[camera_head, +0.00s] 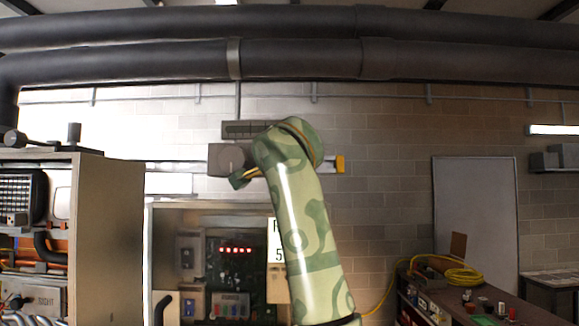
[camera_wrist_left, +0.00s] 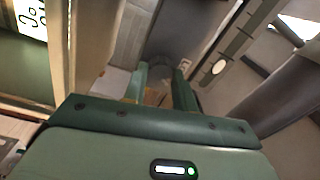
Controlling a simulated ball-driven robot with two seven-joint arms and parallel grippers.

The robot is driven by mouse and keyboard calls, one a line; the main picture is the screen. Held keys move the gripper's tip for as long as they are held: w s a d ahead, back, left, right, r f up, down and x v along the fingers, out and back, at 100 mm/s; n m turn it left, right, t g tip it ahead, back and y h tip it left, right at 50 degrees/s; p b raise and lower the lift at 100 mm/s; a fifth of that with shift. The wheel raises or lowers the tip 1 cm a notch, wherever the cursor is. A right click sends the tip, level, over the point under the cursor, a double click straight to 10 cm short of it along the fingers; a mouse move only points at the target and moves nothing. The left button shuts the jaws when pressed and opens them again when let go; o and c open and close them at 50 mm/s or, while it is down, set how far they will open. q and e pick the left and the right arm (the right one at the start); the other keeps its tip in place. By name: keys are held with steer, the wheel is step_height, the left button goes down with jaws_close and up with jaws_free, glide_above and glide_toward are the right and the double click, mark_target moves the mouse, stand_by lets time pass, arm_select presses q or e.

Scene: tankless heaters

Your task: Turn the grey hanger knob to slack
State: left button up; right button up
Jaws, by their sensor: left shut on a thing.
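The grey hanger knob (camera_head: 228,159) appears as a dark grey block high against the brick wall in the head view, left of my arm's bent top. In the left wrist view the grey knob (camera_wrist_left: 166,62) is a rounded form at the far end of the fingers. My left gripper (camera_head: 243,178) reaches it from below and is partly hidden by its own wrist in the head view. In the left wrist view its two green fingers (camera_wrist_left: 160,76) are closed on the knob from both sides. The knob's marking cannot be read. My right gripper is in neither view.
Large dark pipes (camera_head: 300,60) run overhead. A slotted grey plate (camera_head: 250,129) lies just above the knob. An open cabinet (camera_head: 175,217) with red indicators stands below, beside a partly hidden sign (camera_head: 275,240). A workbench (camera_head: 510,308) with yellow hose (camera_head: 455,275) is at right.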

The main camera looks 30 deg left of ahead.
arm_select(q)
steer(key=shift+w+f+n, duration=0.1)
steer(key=shift+f+n, duration=0.05)
steer(key=shift+n, duration=2.05)
steer(key=o, duration=1)
steer(key=shift+c, duration=0.2)
steer(key=shift+s+b, duration=0.2)
steer(key=shift+b, duration=0.1)
steer(key=b+v, duration=0.5)
steer(key=v, duration=1.1)
steer(key=shift+d+b, duration=0.25)
steer(key=shift+b, duration=0.15)
